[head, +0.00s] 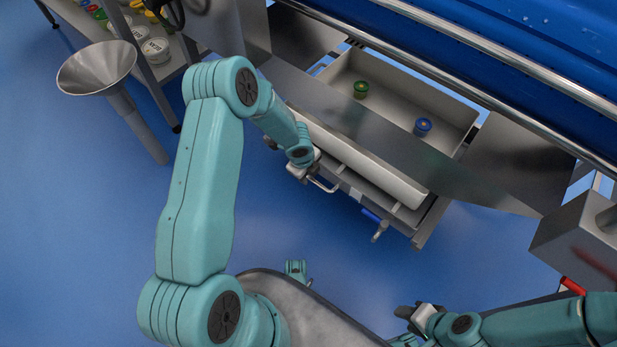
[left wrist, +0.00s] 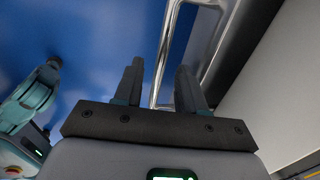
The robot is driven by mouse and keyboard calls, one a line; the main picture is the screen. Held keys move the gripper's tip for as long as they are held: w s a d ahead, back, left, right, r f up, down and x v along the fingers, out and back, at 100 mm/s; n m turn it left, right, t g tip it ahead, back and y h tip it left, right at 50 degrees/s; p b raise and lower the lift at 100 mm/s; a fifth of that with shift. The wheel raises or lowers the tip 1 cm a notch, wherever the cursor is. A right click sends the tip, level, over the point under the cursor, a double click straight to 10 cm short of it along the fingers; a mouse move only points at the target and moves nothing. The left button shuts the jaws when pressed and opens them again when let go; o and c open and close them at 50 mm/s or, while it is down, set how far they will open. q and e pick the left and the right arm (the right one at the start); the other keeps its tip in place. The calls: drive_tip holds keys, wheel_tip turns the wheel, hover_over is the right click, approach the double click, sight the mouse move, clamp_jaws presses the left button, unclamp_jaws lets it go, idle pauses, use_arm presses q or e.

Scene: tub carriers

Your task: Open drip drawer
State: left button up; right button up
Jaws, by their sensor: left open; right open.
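The drip drawer (head: 395,184) is a cream tray with a long front wall under the machine, in the head view. A metal bar handle (head: 324,186) sticks out from its front. My left gripper (head: 304,172) is at this handle, with its fingers mostly hidden in the head view. In the left wrist view, my left gripper (left wrist: 158,75) is open, with the handle (left wrist: 164,55) running between and beyond its two dark fingers. Contact cannot be told. My right gripper (head: 410,313) is open and empty, low in the head view, away from the drawer.
A green-lidded jar (head: 361,89) and a blue-lidded jar (head: 423,126) are inside the tray. A steel strip (head: 350,118) crosses above it. A metal funnel (head: 97,68) stands left, near a shelf (head: 165,66) with tubs. Blue floor before the drawer is clear.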

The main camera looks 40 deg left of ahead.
use_arm(q)
drive_tip(key=shift+w+f, duration=0.2)
drive_tip(key=shift+f, duration=0.5)
clamp_jaws()
drive_tip(key=shift+s, duration=0.1)
